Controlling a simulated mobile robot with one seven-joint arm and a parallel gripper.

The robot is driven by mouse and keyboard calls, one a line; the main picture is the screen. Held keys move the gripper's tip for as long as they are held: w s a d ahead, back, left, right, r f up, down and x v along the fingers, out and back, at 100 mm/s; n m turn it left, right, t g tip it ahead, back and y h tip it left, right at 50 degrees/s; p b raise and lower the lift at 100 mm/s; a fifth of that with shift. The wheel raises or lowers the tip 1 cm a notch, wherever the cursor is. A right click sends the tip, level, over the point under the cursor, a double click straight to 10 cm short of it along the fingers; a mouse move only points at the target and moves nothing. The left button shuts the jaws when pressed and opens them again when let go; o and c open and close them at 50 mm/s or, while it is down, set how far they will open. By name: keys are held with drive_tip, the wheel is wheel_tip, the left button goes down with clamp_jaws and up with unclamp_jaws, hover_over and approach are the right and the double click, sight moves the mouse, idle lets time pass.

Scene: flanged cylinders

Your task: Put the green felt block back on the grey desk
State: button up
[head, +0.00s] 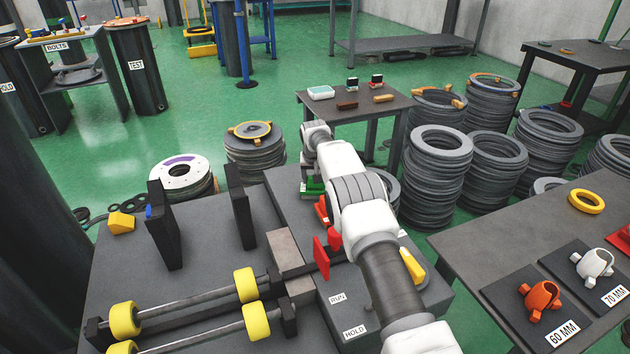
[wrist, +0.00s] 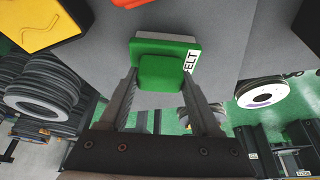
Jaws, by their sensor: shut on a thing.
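The green felt block (wrist: 165,60) is between the two fingers of my gripper (wrist: 160,80) in the wrist view. My gripper is shut on it. In the head view the green block (head: 312,187) shows just below my gripper (head: 311,176), near the far edge of the grey machine top (head: 285,197). My arm hides part of this area. I cannot tell whether the block touches the surface. A small grey desk (head: 361,111) stands beyond, with several small items on it.
Red parts (head: 322,210) and a yellow part (head: 412,265) lie close to my arm on the machine. Stacks of grey rings (head: 437,180) stand right of the small desk. Another grey table (head: 480,247) at right holds 60 MM and 70 MM pieces.

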drive_tip(key=shift+r, duration=0.15)
drive_tip(key=shift+f, duration=0.2)
drive_tip(key=o, duration=1.2)
drive_tip(key=shift+r, duration=0.4)
drive_tip(key=p+v, duration=0.3)
drive_tip(key=v, duration=0.8)
drive_tip(key=shift+s+r, duration=0.15)
drive_tip(key=shift+r, duration=0.1)
